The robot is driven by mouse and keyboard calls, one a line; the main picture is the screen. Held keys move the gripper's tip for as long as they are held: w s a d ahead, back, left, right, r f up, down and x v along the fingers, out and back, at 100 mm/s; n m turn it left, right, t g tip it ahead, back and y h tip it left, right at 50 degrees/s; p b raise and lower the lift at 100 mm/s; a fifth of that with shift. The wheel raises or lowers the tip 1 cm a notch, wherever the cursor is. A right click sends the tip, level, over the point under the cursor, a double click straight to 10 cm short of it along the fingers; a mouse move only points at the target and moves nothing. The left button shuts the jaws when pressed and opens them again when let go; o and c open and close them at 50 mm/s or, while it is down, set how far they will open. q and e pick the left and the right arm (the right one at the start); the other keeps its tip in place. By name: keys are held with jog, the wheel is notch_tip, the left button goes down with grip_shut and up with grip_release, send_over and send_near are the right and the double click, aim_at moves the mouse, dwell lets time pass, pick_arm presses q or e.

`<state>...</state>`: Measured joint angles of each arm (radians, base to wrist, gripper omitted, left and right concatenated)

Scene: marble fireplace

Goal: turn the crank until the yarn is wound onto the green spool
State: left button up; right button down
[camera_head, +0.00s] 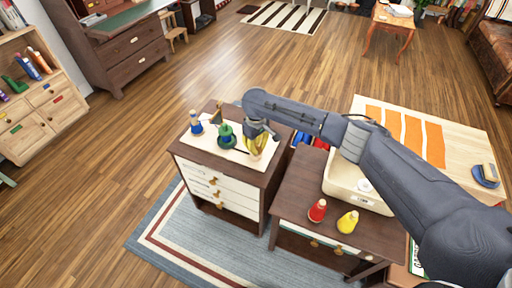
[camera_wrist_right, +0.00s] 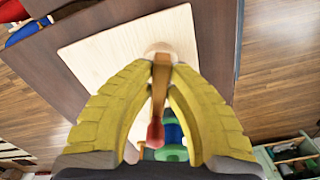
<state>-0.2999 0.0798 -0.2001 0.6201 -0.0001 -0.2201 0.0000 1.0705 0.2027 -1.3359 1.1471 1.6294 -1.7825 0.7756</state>
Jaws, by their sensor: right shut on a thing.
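The green spool (camera_head: 226,137) stands on a pale board (camera_head: 207,143) on top of the dark wooden cabinet. A blue spool-like piece (camera_head: 196,127) stands left of it. My right gripper (camera_head: 257,147) has its yellow fingers over the board's right part, just right of the green spool. In the right wrist view its fingertips (camera_wrist_right: 161,64) close on the brown crank (camera_wrist_right: 158,88), which has a red end (camera_wrist_right: 155,134). The green spool (camera_wrist_right: 172,153) and some blue show behind the crank, partly hidden by the fingers. I cannot tell how the yarn lies. My left gripper is out of view.
A second dark table (camera_head: 290,205) to the right bears a red bottle-shaped piece (camera_head: 317,210), a yellow one (camera_head: 348,222) and a cream bin (camera_head: 345,188). Blue and red items (camera_head: 321,144) lie behind.

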aim_at(256, 146)
jog(key=shift+m, duration=1)
jog(key=c, duration=1.4)
grip_release()
jog(key=shift+o, duration=0.2)
jog(key=shift+r, duration=0.1)
notch_tip(256, 146, up, 12)
